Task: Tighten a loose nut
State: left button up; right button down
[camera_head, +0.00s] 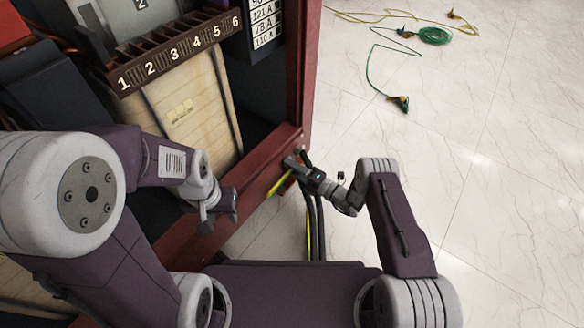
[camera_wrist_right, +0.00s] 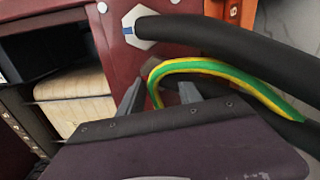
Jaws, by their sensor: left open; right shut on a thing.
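My right gripper (camera_head: 292,163) reaches the lower corner of the dark red cabinet frame (camera_head: 300,80). In the right wrist view its two fingers (camera_wrist_right: 160,92) point at the red panel, one on each side of a small brownish nut (camera_wrist_right: 152,76). The gripper is shut on the nut, partly hidden by the fingers and a yellow-green cable (camera_wrist_right: 215,69) looping over it. My left gripper (camera_head: 218,208) is open and empty, in front of the cabinet's lower beam, apart from the nut.
A thick black cable (camera_wrist_right: 240,42) leaves a pale hexagonal fitting (camera_wrist_right: 143,27) just above the nut. Numbered terminals (camera_head: 175,55) line the cabinet. Green and yellow leads (camera_head: 432,36) lie on the pale tiled floor (camera_head: 510,130), which is mostly clear at right.

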jog(key=c, duration=1.1)
grip_release()
jog(key=shift+s+d, duration=0.1)
jog(key=shift+d, duration=0.1)
jog(key=p+v, duration=0.5)
jog(key=v, duration=0.3)
jog(key=shift+s+d, duration=0.25)
